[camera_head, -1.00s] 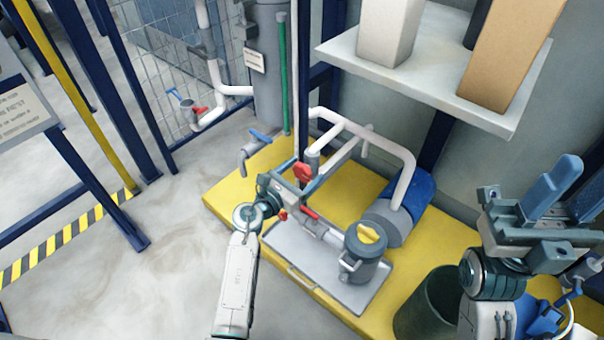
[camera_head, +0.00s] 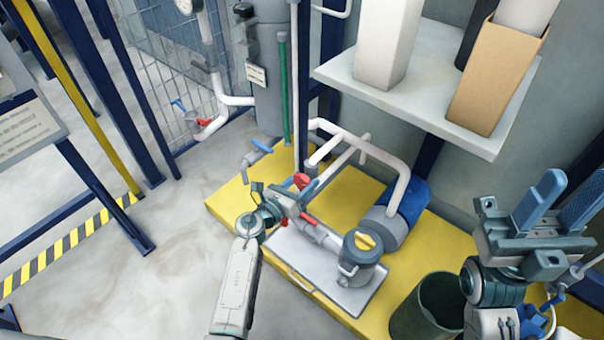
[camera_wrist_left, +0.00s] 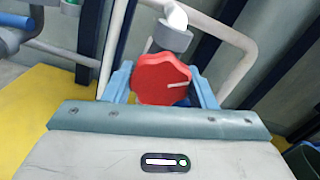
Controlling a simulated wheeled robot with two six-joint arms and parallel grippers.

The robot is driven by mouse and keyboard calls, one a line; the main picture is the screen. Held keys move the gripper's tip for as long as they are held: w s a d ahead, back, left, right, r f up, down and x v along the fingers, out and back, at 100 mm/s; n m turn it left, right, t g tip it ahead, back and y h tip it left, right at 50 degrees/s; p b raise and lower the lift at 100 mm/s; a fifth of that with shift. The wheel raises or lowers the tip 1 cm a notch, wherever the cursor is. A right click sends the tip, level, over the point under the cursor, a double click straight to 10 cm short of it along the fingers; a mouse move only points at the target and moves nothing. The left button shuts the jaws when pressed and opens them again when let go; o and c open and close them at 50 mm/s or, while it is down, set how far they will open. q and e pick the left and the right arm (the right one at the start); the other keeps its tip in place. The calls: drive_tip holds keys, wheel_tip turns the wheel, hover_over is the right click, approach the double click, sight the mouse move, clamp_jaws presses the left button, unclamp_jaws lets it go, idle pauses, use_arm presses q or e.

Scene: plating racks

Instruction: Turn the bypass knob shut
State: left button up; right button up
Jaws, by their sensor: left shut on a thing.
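The bypass knob (camera_head: 301,180) is red and lobed and sits on the white pipework above the yellow base. In the left wrist view the knob (camera_wrist_left: 160,78) shows face-on, with a short white mark pointing right. My left gripper (camera_head: 306,188) reaches it from the lower left and is shut on it, one blue finger at each side of the knob. The knob's stem is hidden behind it. My right gripper (camera_head: 562,205) is at the right, away from the knob, its two blue fingers apart with nothing between them.
A grey strainer pot (camera_head: 357,262) with a yellow top stands on a grey tray (camera_head: 291,258). A red lever (camera_head: 310,219) lies just below my left gripper. A blue motor (camera_head: 408,204) is to the right, a green bin (camera_head: 428,308) in front. A shelf (camera_head: 410,98) overhangs behind.

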use_arm(q)
drive_tip(key=shift+n+p, duration=0.45)
drive_tip(key=shift+n, duration=0.45)
drive_tip(key=o, duration=1)
drive_tip(key=shift+p+v, duration=0.8)
drive_tip(key=shift+v, duration=4.65)
